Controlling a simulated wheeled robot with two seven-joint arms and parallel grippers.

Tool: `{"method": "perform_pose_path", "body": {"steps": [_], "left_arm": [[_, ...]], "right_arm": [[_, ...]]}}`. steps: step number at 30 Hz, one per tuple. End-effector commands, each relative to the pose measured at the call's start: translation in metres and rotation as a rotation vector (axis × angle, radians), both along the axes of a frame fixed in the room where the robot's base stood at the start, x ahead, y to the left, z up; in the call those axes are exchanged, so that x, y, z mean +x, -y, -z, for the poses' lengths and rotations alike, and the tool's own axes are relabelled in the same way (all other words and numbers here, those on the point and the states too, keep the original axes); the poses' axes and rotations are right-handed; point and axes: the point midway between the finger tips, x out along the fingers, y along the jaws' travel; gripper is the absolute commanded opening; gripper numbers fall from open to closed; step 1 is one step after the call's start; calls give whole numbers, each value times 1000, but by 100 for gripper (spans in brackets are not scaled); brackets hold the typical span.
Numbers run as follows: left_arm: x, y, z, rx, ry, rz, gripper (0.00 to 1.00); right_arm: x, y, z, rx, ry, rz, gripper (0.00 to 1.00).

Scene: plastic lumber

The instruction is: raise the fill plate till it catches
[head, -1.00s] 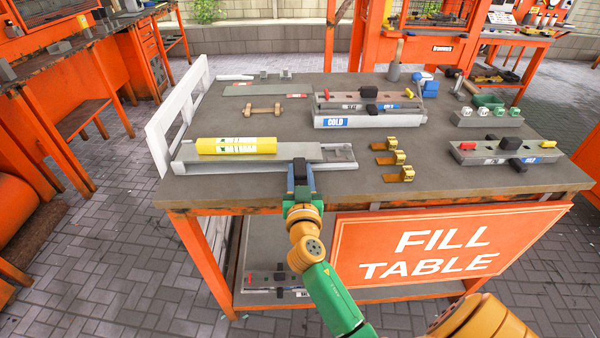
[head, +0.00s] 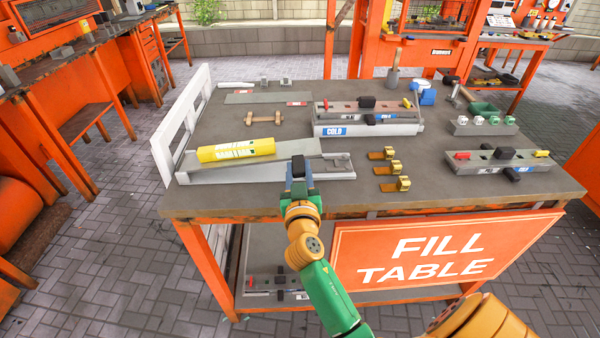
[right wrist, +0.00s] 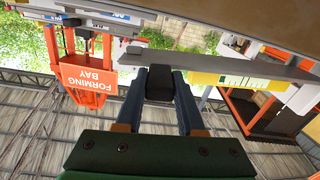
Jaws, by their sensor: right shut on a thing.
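The fill plate (head: 285,152) is a long grey plate on a pale base (head: 325,175) at the left of the table. It is tilted, with its right end raised above the base and its left end low. In the right wrist view the plate (right wrist: 200,67) runs just beyond the fingers. I cannot see whether a catch holds the plate. My left gripper is out of view.
A block marked COLD (head: 370,128) stands behind to the right. Several brass pieces (head: 390,168) lie right of the base. A white rack (head: 178,125) borders the table's left edge. The grey table top (head: 300,200) is clear in front.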

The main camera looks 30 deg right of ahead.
Motion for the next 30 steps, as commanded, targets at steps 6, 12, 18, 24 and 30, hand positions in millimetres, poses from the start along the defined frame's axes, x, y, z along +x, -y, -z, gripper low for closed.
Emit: {"method": "perform_pose_path", "body": {"steps": [6, 12, 18, 24, 30], "left_arm": [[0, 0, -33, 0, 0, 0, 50], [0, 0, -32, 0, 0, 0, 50], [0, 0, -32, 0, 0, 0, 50], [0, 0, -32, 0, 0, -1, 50], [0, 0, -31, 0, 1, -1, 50]], "right_arm": [[4, -6, -43, -104, -56, 0, 0], [5, -7, -45, -123, -63, -1, 0], [5, -7, -46, -125, -59, -1, 51], [5, -7, -44, -121, -64, -2, 68], [5, -6, -42, -119, -65, -1, 68]]}}
